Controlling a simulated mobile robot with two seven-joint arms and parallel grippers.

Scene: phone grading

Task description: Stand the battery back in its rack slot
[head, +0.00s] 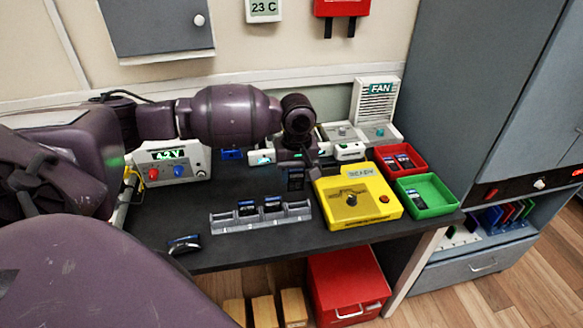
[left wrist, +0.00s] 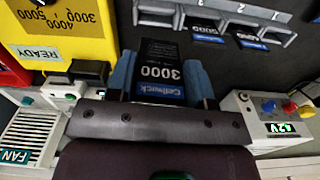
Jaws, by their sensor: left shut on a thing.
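My left gripper (head: 297,166) is shut on a dark battery (head: 295,181), held above the table behind the right end of the grey battery rack (head: 262,222). In the left wrist view the battery (left wrist: 160,78) reads "Cellbrick 3000" upside down, between the blue fingers of my left gripper (left wrist: 160,88). Two other batteries, a left one (head: 247,208) and a right one (head: 271,205), stand in the rack's middle slots. The rack's left and right end slots look empty. Part of the rack also shows in the left wrist view (left wrist: 232,12). My right gripper is not in view.
A yellow tester (head: 345,213) stands right of the rack, with red (head: 415,153) and green (head: 440,207) bins beyond. A power supply (head: 170,176) stands back left. A small dark object (head: 184,244) lies at the table's front edge.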

